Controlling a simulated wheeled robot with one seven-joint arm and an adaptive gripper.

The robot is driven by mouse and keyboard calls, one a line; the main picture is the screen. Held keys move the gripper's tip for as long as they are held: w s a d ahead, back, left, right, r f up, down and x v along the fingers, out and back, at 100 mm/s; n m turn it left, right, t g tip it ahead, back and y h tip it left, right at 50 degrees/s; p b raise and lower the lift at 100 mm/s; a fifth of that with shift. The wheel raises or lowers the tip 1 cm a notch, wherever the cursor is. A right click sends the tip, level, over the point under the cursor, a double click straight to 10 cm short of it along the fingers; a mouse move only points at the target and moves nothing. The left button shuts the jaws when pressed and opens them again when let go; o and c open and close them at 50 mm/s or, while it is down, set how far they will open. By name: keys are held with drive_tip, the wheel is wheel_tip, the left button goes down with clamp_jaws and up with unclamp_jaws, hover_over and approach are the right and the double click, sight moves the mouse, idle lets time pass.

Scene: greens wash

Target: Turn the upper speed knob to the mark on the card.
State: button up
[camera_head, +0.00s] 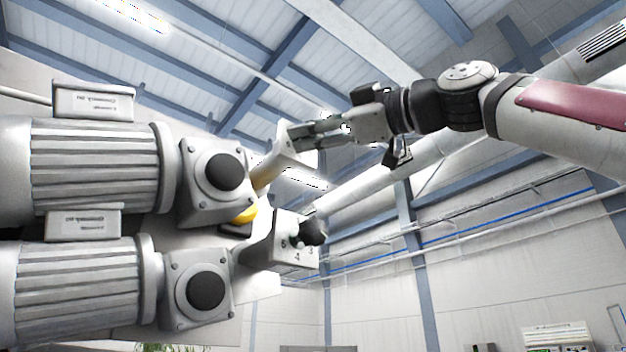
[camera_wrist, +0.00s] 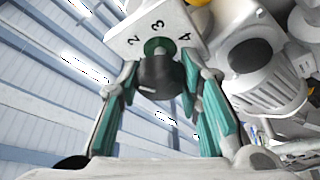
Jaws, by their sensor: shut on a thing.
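The upper speed knob (camera_wrist: 160,76) is black with a dark green collar, on a white dial box (camera_wrist: 139,33) marked 2, 3 and 4 in the wrist view. My gripper (camera_wrist: 160,84) is shut on this knob, with a teal-padded finger on each side. The knob's pointer setting is unclear. The lower speed knob (camera_head: 313,232) is black, on a white box with 3, 4 and 5 visible. I cannot make out the card.
Two grey ribbed motors, upper (camera_head: 95,163) and lower (camera_head: 80,290), with gearboxes stand at the left. A yellow part (camera_head: 246,214) sits between the dial boxes. Open room lies below my arm at the right, in front of the hall wall.

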drive_tip(key=o, duration=1.2)
drive_tip(key=shift+c, duration=0.2)
drive_tip(key=shift+d, duration=0.15)
drive_tip(key=shift+s+d+f, duration=0.1)
drive_tip(key=shift+s+d, duration=0.1)
drive_tip(key=shift+d, duration=0.05)
drive_tip(key=v, duration=1.1)
drive_tip(key=shift+f, duration=0.15)
drive_tip(key=shift+s, duration=0.1)
